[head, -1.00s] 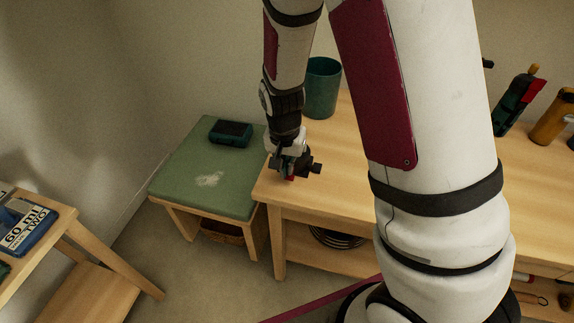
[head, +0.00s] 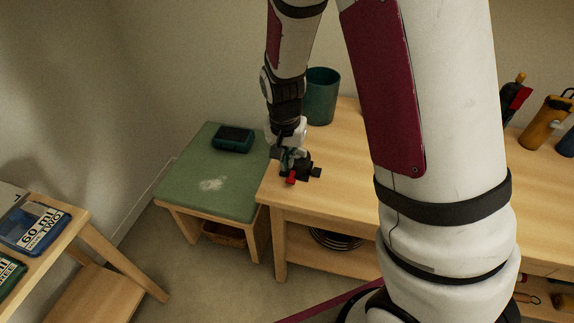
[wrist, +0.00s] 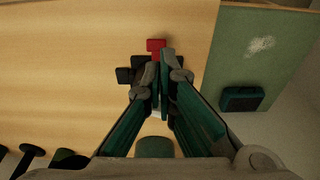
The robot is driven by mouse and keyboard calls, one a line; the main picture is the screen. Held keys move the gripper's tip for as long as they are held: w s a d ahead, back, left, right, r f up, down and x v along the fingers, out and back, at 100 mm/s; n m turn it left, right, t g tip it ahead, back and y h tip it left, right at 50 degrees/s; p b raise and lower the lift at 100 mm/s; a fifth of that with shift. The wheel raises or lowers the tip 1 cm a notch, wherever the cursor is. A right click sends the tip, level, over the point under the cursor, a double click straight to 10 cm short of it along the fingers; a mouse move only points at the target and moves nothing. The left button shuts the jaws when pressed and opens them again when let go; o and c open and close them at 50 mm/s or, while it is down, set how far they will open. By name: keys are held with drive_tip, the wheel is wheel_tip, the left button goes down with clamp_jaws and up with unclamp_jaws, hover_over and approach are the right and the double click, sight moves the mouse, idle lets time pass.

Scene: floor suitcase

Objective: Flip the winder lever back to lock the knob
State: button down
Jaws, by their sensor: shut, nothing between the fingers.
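The winder (head: 307,170) is a small dark device at the left end of the wooden bench, partly hidden by my gripper. A red part (head: 291,178), perhaps its lever, shows at its front edge; it also shows in the wrist view (wrist: 156,45). A black block (wrist: 125,75), perhaps the knob, sticks out to one side; which part is which I cannot tell for sure. My gripper (wrist: 161,80) is shut and empty, its fingertips right over or beside the winder in the wrist view. Whether they touch it is hidden. It also shows in the head view (head: 289,156).
A green-topped stool (head: 188,190) with a dark teal box (head: 232,139) stands left of the bench (head: 335,205). A teal cup (head: 321,96) is behind my gripper. Bottles (head: 546,122) stand far right. Bare bench top lies right of the winder.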

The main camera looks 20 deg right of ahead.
wheel_tip(320, 180, up, 8)
drive_tip(key=s+a, duration=0.1)
drive_tip(key=s, duration=0.1)
drive_tip(key=shift+a+p, duration=0.25)
drive_tip(key=shift+p, duration=0.2)
drive_tip(key=s+d+r+n+t, duration=0.1)
drive_tip(key=s+r+n, duration=0.2)
drive_tip(key=s+r, duration=0.6)
drive_tip(key=s+d+r+n+t+y+p, duration=0.1)
drive_tip(key=s+r+n, duration=0.3)
drive_tip(key=s+r, duration=0.5)
drive_tip(key=s+t, duration=0.1)
drive_tip(key=s, duration=0.4)
